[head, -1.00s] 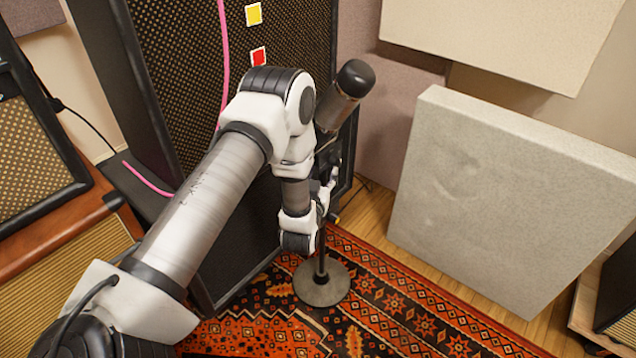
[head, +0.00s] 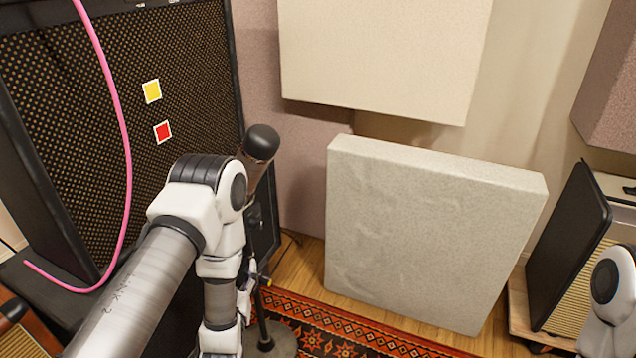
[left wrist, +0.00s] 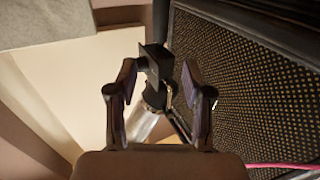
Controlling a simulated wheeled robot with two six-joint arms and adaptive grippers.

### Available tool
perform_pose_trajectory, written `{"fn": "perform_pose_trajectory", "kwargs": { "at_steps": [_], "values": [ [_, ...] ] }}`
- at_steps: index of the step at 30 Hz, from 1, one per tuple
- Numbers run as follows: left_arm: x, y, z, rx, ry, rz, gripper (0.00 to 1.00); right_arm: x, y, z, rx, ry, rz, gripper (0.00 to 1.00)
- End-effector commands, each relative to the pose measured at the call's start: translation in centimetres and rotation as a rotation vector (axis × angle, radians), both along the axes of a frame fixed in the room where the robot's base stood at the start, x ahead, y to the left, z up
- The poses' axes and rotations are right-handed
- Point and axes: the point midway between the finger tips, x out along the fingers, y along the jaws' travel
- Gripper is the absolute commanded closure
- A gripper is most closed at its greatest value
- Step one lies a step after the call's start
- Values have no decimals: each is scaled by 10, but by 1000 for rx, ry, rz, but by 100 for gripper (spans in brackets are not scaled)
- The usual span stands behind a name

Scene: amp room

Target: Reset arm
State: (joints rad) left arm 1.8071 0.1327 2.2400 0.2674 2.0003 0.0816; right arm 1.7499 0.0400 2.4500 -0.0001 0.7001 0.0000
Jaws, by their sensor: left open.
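My left gripper (left wrist: 158,98) is open in the left wrist view, one finger on each side. A silver cylinder and a dark block (left wrist: 157,62) show beyond and between its fingers. They look like part of the microphone and its mount, and I cannot tell whether the fingers touch them. In the head view my left arm comes in from the lower left and bends down beside the microphone (head: 258,150), which is tilted on a stand with a round base (head: 278,342). The left gripper is mostly hidden there by the arm. A white joint of my right arm shows at the lower right edge; its gripper is out of frame.
A large speaker cabinet (head: 70,120) with yellow and red squares and a pink cable (head: 122,150) stands at the left. A pale panel (head: 420,235) leans at the wall. An amp (head: 575,250) stands at the right. Patterned rug (head: 340,330) and wood floor lie between.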

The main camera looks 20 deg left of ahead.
Motion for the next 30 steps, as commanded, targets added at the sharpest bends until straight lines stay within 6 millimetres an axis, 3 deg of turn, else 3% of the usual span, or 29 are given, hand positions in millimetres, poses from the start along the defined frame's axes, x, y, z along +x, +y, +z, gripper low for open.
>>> {"fn": "perform_pose_trajectory", "kwargs": {
  "at_steps": [5,8,12,15,18,23,24,30],
  "values": [
    [-10,-14,-15,-7,59,-38,50,0,0,0,0,0,0,100],
    [-31,-31,-61,-78,285,-89,50,0,0,0,0,0,0,100],
    [-94,-61,-135,-188,725,-163,50,0,0,0,0,0,0,100],
    [-146,-77,-167,-242,996,-202,50,0,0,0,0,0,0,100],
    [-197,-89,-183,-284,1234,-236,50,0,0,0,0,0,0,100],
    [-268,-98,-190,-331,1567,-269,50,0,0,0,0,0,0,100],
    [-264,-98,-159,-328,1551,-270,50,-1,0,30,0,2,0,100],
    [-263,-98,-94,-328,1546,-268,50,0,0,96,0,0,0,100]
  ]
}}
